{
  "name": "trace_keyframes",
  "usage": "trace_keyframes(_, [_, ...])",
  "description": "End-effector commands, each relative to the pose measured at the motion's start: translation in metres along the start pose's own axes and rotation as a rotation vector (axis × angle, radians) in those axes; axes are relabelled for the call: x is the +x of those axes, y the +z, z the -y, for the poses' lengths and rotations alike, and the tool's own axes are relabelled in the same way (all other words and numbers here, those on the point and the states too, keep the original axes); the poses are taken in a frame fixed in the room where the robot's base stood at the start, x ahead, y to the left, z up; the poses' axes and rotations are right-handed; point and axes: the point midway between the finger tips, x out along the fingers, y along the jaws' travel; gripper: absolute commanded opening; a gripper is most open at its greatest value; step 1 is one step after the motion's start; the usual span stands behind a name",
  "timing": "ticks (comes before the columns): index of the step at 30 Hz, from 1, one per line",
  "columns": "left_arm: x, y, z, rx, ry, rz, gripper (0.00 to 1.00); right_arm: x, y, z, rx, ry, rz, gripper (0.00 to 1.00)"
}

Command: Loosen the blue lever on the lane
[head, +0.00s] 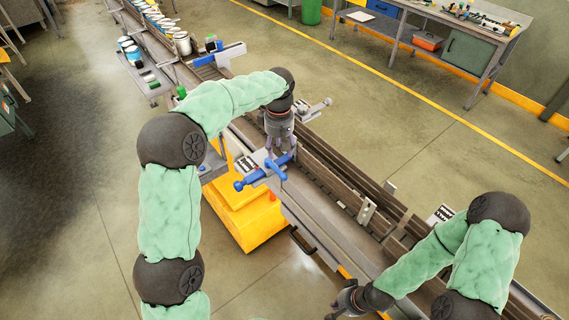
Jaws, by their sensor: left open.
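The blue lever (252,181) sits on a grey clamp block at the side of the lane (320,210), near the middle of the head view. It has a round blue knob at its left end and a bar slanting up to the right. My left gripper (281,150) points down directly over the lever's right part, with its fingers apart around or just above it; I cannot tell whether they touch it. My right gripper (338,305) is low in the view, near the lane's front side, and its fingers are too small and dark to read.
An orange-yellow cabinet (248,218) stands under the lane by the lever. Another blue-handled part (228,52) is farther up the lane. White cans and discs (182,43) are at the far end. A workbench (455,40) stands at the back right. Open floor lies right of the lane.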

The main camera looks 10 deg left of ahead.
Motion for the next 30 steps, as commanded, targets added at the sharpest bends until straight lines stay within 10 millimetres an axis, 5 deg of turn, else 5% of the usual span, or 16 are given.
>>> trace_keyframes(15, [0.082,0.001,0.001,0.0,-0.002,0.002,0.54,-0.012,0.0,0.004,0.0,0.0,0.0,0.0])
trace_keyframes(29, [0.094,0.0,0.0,0.0,0.0,0.001,0.54,-0.013,0.0,0.005,0.0,0.0,-0.001,0.0])
trace_keyframes(30, [0.094,0.0,0.0,0.0,0.0,0.001,0.46,-0.013,0.0,0.005,0.0,0.0,-0.001,0.0])
